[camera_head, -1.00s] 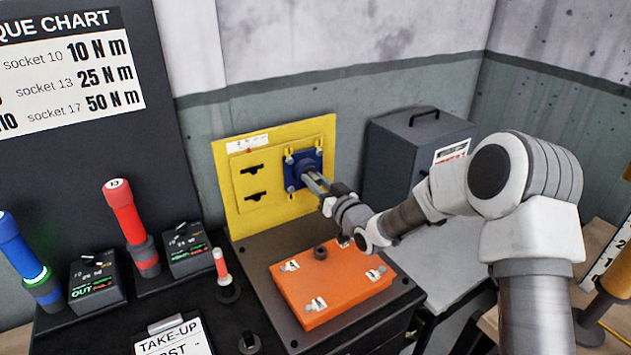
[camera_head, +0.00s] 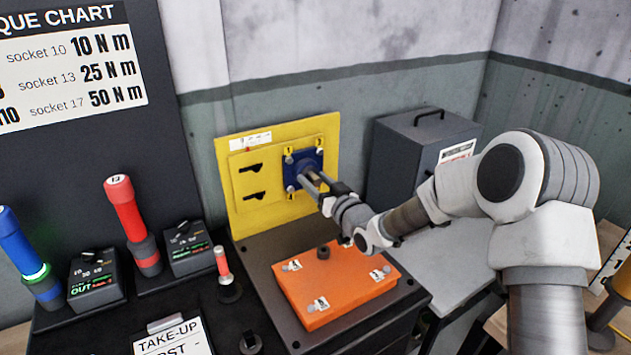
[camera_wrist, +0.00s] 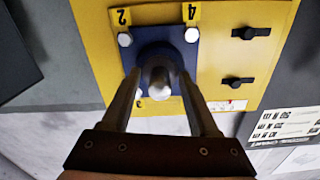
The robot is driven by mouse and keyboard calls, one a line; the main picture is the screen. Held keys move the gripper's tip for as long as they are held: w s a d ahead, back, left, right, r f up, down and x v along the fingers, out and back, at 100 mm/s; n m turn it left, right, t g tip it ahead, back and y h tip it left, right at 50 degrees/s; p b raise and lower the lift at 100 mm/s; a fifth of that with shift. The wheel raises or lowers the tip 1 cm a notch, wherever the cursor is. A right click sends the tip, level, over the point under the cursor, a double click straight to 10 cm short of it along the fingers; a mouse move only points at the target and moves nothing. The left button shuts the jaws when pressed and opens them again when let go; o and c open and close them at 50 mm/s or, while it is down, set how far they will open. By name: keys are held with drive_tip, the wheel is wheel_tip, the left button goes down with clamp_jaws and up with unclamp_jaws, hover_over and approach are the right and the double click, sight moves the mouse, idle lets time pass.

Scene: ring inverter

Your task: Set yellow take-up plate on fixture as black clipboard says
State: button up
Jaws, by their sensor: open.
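The yellow plate (camera_head: 258,207) stands upright at the back of the dark bench. It carries two black latch-like pieces and a blue square flange (camera_head: 291,160) with bolts at its corners and numbered yellow tags. The flange also shows in the wrist view (camera_wrist: 190,62). My gripper (camera_head: 314,180) is open in front of the flange. In the wrist view its two fingers (camera_wrist: 158,82) lie either side of the round central post (camera_wrist: 159,75); contact is unclear. The clipboard (camera_head: 172,335), lower centre, reads "TAKE-UP" and a partly cut-off line.
An orange block (camera_head: 340,285) with numbered tags lies on the bench below my gripper. A grey handled box (camera_head: 420,150) stands right of the yellow plate. Red (camera_head: 125,205) and blue (camera_head: 20,245) tools and small black boxes (camera_head: 93,278) stand at left.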

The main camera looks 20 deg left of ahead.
drive_tip(key=shift+d, duration=0.1)
drive_tip(key=v, duration=1.7)
drive_tip(key=shift+b, duration=0.3)
drive_tip(key=shift+s+d, duration=0.1)
drive_tip(key=shift+d, duration=0.05)
